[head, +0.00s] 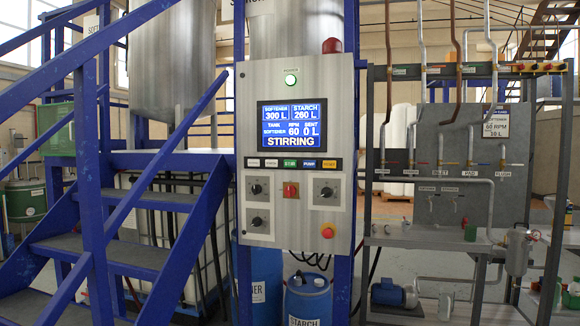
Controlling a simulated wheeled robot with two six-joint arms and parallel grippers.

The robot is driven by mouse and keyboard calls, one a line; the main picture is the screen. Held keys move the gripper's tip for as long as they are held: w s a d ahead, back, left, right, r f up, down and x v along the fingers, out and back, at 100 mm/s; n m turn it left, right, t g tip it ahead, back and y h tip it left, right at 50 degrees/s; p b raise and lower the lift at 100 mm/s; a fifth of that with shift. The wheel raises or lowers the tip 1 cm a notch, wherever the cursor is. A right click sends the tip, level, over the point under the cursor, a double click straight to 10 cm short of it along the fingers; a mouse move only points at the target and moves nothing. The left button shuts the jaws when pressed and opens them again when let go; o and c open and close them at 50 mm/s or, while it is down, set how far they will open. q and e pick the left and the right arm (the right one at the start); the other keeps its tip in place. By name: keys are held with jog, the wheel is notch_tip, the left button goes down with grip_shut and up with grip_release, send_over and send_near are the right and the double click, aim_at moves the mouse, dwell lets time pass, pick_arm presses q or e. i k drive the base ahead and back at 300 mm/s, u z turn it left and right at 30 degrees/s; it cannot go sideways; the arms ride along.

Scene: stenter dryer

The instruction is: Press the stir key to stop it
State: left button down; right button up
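The grey control panel (262,200) stands upright in the middle of the head view. Its blue screen (291,126) reads softener 300 L, starch 260 L, tank softener, RPM 60, sent 0 L and "STIRRING". Below the screen is a row of small keys. The green stir key (290,163) is in the middle of the row, with the blue push key (309,163) to its right. Neither of my grippers is in view, and nothing covers the keys.
Below the keys are a red switch (290,190), black knobs and a red stop button (327,231). Blue stairs (110,255) rise at left. A pipe rack with a shelf (430,235) stands at right. A card (495,122) there reads softener, 60 RPM, 10 L.

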aim_at(288, 163)
jog(key=u, duration=0.55)
jog(key=i, duration=2.15)
jog(key=z, duration=0.5)
